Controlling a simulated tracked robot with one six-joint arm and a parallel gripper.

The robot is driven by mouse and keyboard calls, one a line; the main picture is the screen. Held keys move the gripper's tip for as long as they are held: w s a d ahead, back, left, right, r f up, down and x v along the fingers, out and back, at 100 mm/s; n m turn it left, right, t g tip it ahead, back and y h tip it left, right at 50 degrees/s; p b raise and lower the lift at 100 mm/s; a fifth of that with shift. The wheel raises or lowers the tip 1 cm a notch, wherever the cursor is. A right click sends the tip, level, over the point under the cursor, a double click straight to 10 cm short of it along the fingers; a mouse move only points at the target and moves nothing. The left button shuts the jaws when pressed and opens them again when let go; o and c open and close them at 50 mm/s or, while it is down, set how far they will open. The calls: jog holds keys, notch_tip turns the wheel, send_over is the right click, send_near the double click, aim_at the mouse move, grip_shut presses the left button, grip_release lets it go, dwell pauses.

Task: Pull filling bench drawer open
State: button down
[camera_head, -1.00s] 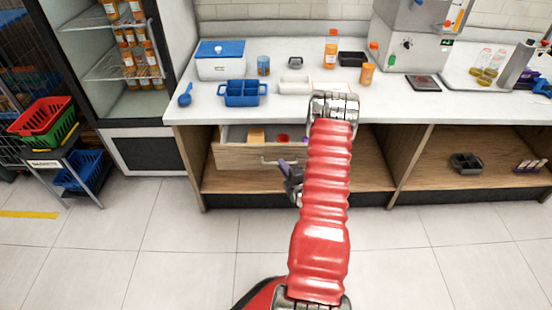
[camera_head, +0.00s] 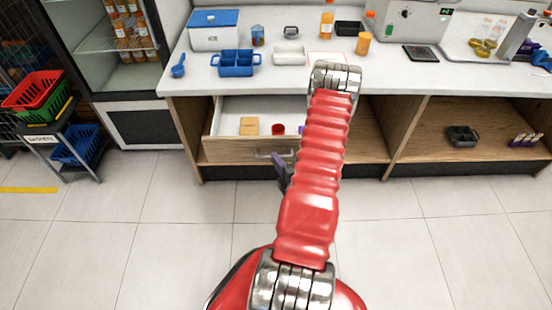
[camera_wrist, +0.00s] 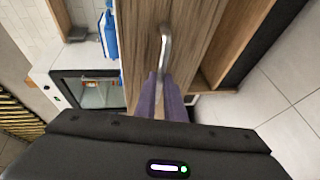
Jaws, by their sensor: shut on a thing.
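The filling bench drawer (camera_head: 232,150) stands out from under the white counter, with its inside showing. In it lie an orange-tan block (camera_head: 249,126), a red round thing (camera_head: 278,129) and something purple partly hidden by my arm. The metal bar handle (camera_head: 262,154) is on the wooden front; it also shows in the wrist view (camera_wrist: 165,45). My gripper (camera_head: 281,172) is at the right part of the handle, mostly hidden behind my arm. In the wrist view, its purple fingers (camera_wrist: 163,88) are shut on the handle's near end.
The counter (camera_head: 290,82) carries a blue divided tray (camera_head: 235,69), a blue-lidded box (camera_head: 215,38), bottles and a juicer. An open shelf (camera_head: 470,125) is to the right. A basket rack (camera_head: 70,150) stands left. The tiled floor before the bench is clear.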

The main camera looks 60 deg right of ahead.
jog(key=shift+a+f, duration=0.2)
jog(key=c, duration=1.8)
grip_release()
jog(key=shift+d+r, duration=0.1)
jog(key=shift+d, duration=0.1)
jog(key=shift+c, duration=0.2)
jog(key=v, duration=1.3)
jog(key=shift+s+a, duration=0.3)
jog(key=shift+s, duration=0.05)
